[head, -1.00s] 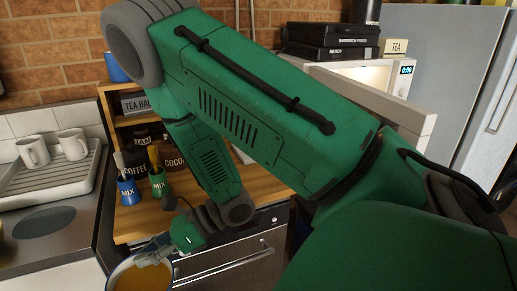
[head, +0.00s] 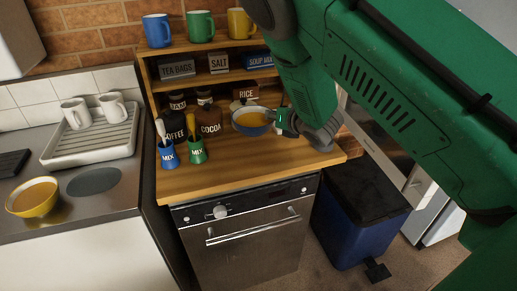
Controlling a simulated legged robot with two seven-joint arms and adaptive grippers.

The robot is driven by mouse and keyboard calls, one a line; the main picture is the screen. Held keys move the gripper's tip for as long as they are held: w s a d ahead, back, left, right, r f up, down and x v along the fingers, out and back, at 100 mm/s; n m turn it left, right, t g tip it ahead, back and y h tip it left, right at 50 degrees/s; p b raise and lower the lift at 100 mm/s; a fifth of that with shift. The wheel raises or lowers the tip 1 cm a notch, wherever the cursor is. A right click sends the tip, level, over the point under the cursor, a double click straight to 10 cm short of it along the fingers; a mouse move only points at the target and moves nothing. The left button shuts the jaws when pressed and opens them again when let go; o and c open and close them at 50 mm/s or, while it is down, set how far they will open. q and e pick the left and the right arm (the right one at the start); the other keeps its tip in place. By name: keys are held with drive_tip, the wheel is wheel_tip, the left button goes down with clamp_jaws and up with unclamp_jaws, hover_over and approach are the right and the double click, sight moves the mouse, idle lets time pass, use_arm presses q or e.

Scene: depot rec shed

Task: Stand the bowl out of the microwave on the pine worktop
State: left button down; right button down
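The bowl (head: 250,128) is blue outside with orange contents and sits level over the back right part of the pine worktop (head: 235,176). My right gripper (head: 280,121) comes in from the right and is at the bowl's right rim, seemingly shut on it; the fingertips are small and partly hidden. The bowl appears to be above the wood, but I cannot tell the gap. The microwave is not clearly visible; my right arm covers that side. My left gripper is not in view.
Blue (head: 168,153) and green (head: 196,150) MIX cups with utensils stand left on the worktop. COFFEE (head: 174,127) and COCOA (head: 209,122) jars stand behind. A yellow bowl (head: 35,199) is on the steel counter. A blue bin (head: 352,222) stands right. The worktop's front is clear.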

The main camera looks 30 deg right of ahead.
hover_over(271, 151)
wheel_tip(271, 151, down, 6)
drive_tip(key=shift+w+d, duration=0.1)
drive_tip(key=shift+w, duration=0.05)
drive_tip(key=shift+f, duration=1.8)
drive_tip(key=c, duration=1.7)
unclamp_jaws()
